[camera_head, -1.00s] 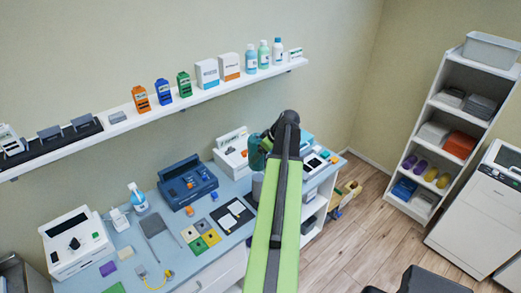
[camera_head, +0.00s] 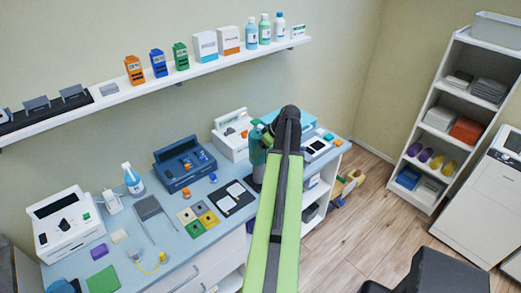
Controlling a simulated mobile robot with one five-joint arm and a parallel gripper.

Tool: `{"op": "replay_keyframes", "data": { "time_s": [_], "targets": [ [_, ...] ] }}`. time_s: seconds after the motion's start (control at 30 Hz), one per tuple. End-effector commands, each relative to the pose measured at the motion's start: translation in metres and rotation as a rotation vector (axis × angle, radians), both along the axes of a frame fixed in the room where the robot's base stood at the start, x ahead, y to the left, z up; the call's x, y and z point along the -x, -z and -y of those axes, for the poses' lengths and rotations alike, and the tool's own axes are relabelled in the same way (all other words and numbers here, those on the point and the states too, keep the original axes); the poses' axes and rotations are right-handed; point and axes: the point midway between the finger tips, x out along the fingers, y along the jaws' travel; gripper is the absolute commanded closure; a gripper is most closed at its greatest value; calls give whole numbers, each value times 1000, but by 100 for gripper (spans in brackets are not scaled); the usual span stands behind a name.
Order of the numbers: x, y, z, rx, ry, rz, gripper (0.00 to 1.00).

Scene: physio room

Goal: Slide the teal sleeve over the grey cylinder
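A teal sleeve (camera_head: 256,148) shows just left of the dark bend of my arm, at the far right part of the bench. A grey cylinder (camera_head: 257,174) shows directly below it in the picture, partly covered by my arm. The two look close together or touching; I cannot tell whether the sleeve is around the cylinder's top or above it. My green and dark arm reaches up the middle of the view and hides their right sides. My gripper is hidden behind the arm, so its fingers and its hold on the sleeve do not show.
The blue bench (camera_head: 185,240) carries a dark blue device (camera_head: 184,168), a white box (camera_head: 232,138), a black tray (camera_head: 232,198), coloured squares (camera_head: 198,218) and a spray bottle (camera_head: 132,180). A wall shelf (camera_head: 200,72) runs above.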

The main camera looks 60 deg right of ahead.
Motion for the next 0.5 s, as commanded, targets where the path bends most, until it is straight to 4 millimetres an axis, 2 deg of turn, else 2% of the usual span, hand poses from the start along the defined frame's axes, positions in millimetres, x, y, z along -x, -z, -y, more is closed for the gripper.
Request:
{"op": "replay_keyframes", "data": {
  "time_s": [0.03, 0.5],
  "targets": [
    [0, 12, 0, 0, 0, 1, 78],
    [0, 66, 0, 0, 1, 1, 78]
  ]
}}
